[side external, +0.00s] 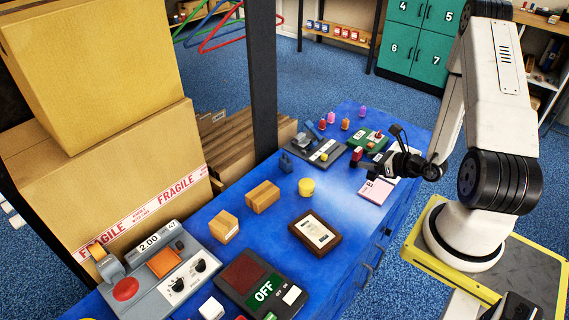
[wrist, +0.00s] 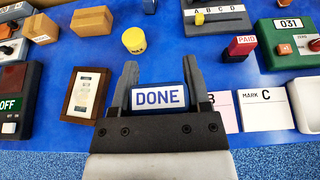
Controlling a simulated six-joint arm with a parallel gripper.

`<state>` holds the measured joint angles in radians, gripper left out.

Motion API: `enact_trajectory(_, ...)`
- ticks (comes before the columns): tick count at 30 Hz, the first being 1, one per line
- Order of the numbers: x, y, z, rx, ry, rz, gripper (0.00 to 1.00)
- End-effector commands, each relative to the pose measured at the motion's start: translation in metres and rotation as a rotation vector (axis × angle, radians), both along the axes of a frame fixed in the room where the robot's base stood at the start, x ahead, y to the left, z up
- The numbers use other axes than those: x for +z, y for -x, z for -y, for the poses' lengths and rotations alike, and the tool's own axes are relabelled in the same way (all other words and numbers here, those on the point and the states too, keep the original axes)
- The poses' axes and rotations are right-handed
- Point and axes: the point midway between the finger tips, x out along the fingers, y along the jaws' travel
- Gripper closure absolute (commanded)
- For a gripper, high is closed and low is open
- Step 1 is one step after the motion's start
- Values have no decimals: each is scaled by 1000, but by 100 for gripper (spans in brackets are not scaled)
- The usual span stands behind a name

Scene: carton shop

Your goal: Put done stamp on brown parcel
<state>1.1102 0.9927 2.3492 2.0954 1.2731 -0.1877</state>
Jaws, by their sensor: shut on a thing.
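My gripper (wrist: 156,92) is shut on the DONE stamp (wrist: 160,97), a block with blue letters on a white face between the fingers. In the side external view my gripper (side external: 372,166) is over the far right part of the blue table, and I cannot make out the stamp there. Two brown boxes stand on the table. The longer brown parcel (wrist: 92,20) is at the upper left in the wrist view, also in the side external view (side external: 262,197). A smaller brown box (wrist: 40,28) is left of it, also in the side external view (side external: 224,227). Both are apart from my gripper.
A yellow cylinder (wrist: 135,40) and a brown framed card (wrist: 87,93) stand between my gripper and the boxes. A red PAID stamp (wrist: 242,45), mark cards (wrist: 263,110) and a green device (wrist: 290,42) are to the right. Grey machines (side external: 165,275) occupy the near end.

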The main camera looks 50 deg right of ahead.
Motion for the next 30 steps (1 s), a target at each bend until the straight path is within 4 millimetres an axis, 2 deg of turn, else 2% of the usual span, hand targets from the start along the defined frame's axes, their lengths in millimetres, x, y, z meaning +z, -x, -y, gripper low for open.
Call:
enact_trajectory(8,2,-8,-7,37,0,2,98)
enact_trajectory(14,8,-28,-27,134,-1,5,98)
enact_trajectory(20,17,-56,-61,280,-3,10,98)
enact_trajectory(30,33,-94,-134,546,-5,8,98)
